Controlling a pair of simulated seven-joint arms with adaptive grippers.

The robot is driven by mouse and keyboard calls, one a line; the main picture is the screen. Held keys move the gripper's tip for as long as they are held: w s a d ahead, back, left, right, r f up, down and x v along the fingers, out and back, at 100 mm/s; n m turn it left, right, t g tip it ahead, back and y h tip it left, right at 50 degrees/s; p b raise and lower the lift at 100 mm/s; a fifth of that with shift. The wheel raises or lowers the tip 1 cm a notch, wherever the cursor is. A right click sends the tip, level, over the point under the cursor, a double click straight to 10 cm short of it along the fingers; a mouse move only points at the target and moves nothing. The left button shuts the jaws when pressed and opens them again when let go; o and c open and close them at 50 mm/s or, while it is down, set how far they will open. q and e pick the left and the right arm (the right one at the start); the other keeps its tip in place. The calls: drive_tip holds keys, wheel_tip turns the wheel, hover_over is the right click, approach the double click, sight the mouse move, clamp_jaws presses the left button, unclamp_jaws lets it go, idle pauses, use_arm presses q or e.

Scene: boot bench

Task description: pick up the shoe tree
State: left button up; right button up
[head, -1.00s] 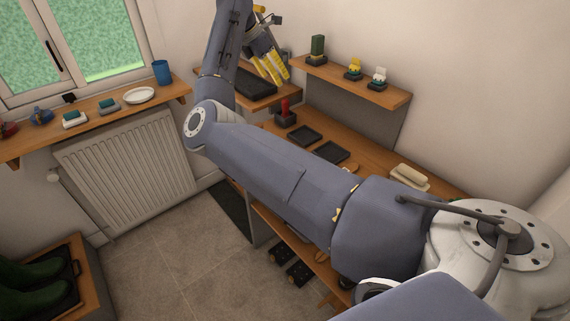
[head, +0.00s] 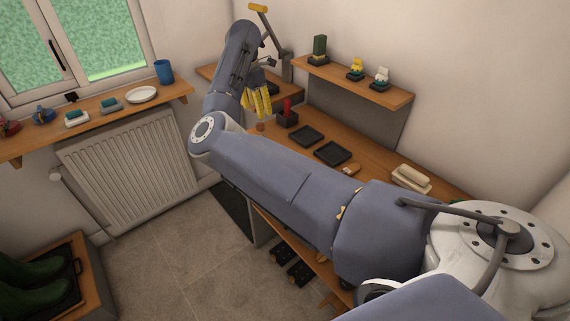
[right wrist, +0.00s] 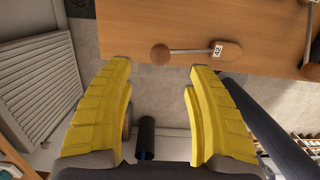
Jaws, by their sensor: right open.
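The shoe tree (right wrist: 228,55) lies on the wooden bench top in the right wrist view. It has a round wooden heel knob (right wrist: 160,54), a thin metal rod and a wooden toe part with a small white label. In the head view a small brown knob (head: 260,127) shows just below my fingers; the rest is hidden behind my arm. My right gripper (head: 257,104) is open and empty, with yellow fingers pointing down. In the right wrist view its fingertips (right wrist: 162,65) lie either side of the knob, apart from it. My left gripper is not in view.
A red-handled item in a dark holder (head: 287,114) stands close right of my fingers. Two black trays (head: 333,152) and a pale brush (head: 411,178) lie along the bench (head: 375,170). Another wooden piece (right wrist: 311,71) sits at the right wrist view's edge. A shelf (head: 370,87) overhangs the back.

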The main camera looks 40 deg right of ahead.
sight(260, 123)
drive_tip(key=shift+d+f, duration=0.25)
drive_tip(key=shift+f, duration=1.7)
drive_tip(key=shift+d+f, duration=0.2)
drive_tip(key=shift+f, duration=1.7)
clamp_jaws()
drive_tip(key=shift+r, duration=0.1)
